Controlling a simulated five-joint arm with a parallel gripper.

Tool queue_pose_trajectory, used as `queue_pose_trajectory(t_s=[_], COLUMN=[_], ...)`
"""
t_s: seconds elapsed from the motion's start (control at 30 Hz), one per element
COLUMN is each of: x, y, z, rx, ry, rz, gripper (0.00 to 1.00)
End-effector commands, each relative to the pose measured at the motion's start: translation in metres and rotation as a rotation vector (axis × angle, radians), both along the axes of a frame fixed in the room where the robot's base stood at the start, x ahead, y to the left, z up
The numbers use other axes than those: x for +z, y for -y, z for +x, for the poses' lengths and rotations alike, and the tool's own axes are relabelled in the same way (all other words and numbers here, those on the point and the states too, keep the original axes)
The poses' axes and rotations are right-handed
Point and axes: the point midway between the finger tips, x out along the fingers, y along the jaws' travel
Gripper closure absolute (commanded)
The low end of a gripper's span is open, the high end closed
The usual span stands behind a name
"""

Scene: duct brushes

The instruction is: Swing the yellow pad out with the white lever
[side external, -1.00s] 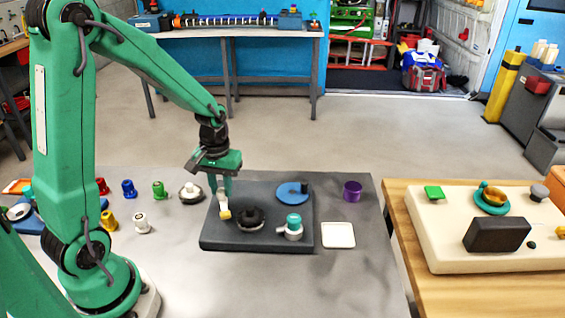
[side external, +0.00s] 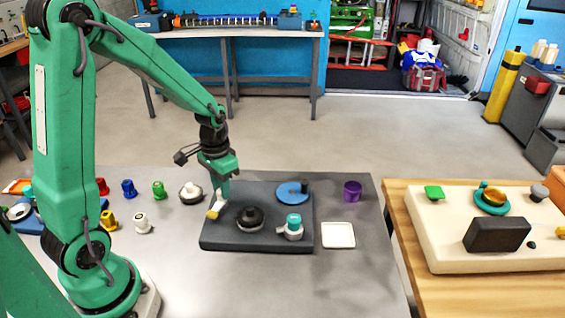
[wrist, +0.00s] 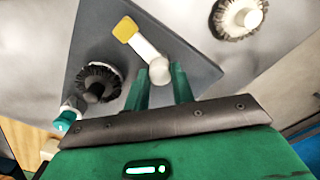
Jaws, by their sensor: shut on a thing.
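The yellow pad (wrist: 125,29) sits at the end of the white lever (wrist: 147,49), on a corner of the dark plate (side external: 262,240). In the side view the yellow pad (side external: 212,214) points toward the plate's left edge. My gripper (wrist: 160,76) is shut on the round white end of the lever, with a green finger on each side of it. In the side view my gripper (side external: 220,202) points down at the plate's left part and hides most of the lever.
On the plate are a black round brush (side external: 250,218), a blue disc (side external: 292,192) and a teal-capped fitting (side external: 291,227). A white-and-black brush (side external: 191,193) and several coloured knobs stand left of it. A white tray (side external: 339,235) and a purple cup (side external: 352,191) are at right.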

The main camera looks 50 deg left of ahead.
Motion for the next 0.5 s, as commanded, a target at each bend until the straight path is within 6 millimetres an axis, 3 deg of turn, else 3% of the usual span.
queue_pose_trajectory(t_s=[0.27, 0.3, 0.4, 0.5], x=[0.0010, 0.0010, 0.0008, 0.0006], y=[-0.0001, -0.0001, -0.0001, 0.0000], z=[0.0002, 0.0002, 0.0002, 0.0001], rx=[0.000, 0.001, 0.001, 0.001], ry=[0.001, 0.001, 0.001, 0.000], rz=[0.000, 0.000, 0.000, 0.000], gripper=[1.00, 0.68, 0.54, 0.54])
